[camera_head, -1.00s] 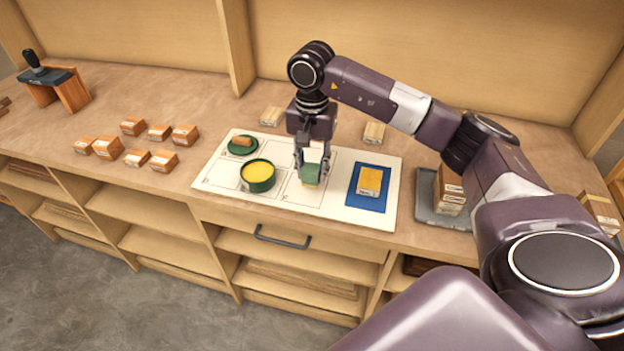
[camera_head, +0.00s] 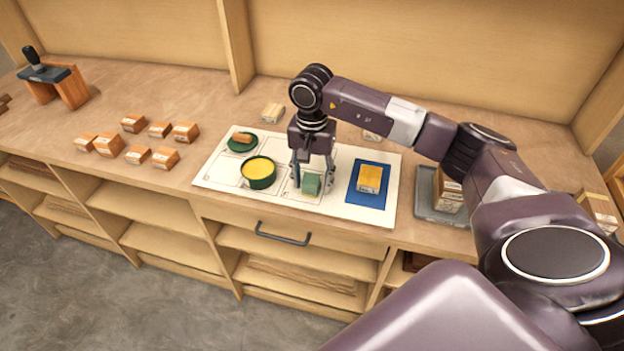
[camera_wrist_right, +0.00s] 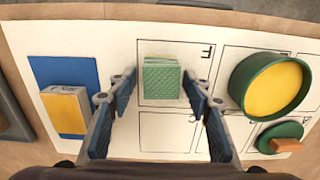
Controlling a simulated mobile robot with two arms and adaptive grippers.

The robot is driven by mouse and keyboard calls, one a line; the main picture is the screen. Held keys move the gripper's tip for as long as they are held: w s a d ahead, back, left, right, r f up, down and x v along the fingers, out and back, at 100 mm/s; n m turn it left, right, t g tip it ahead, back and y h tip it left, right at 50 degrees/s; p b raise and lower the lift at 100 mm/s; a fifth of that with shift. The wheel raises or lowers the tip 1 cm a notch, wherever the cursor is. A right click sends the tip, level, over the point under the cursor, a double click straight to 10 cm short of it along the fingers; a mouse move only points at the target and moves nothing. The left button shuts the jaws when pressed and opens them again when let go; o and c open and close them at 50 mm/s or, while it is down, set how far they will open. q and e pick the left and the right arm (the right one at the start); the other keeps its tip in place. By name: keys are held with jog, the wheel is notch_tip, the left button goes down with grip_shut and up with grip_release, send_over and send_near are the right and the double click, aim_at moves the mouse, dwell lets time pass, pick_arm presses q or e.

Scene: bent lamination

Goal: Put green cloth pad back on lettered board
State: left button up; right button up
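The green cloth pad (camera_head: 311,184) is a small textured block resting on the white lettered board (camera_head: 220,180). In the right wrist view the pad (camera_wrist_right: 162,77) stands inside the outlined cell marked F. My right gripper (camera_head: 313,177) is above the board with its fingers apart on either side of the pad. In the right wrist view the gripper (camera_wrist_right: 158,84) shows clear gaps between both fingers and the pad, so it is open. My left gripper is not in view.
A green tin with yellow contents (camera_head: 258,172) stands left of the pad. A green disc (camera_head: 242,142) with a brown piece lies behind it. A blue sheet (camera_head: 354,195) bearing a yellow block (camera_head: 369,178) lies right. A grey tray (camera_head: 425,205) holds boxes farther right.

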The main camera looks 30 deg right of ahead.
aim_at(312, 176)
jog(key=shift+r, duration=0.4)
notch_tip(312, 176, up, 12)
jog(key=b, duration=0.2)
jog(key=shift+f+b, duration=0.2)
jog(key=shift+b, duration=0.2)
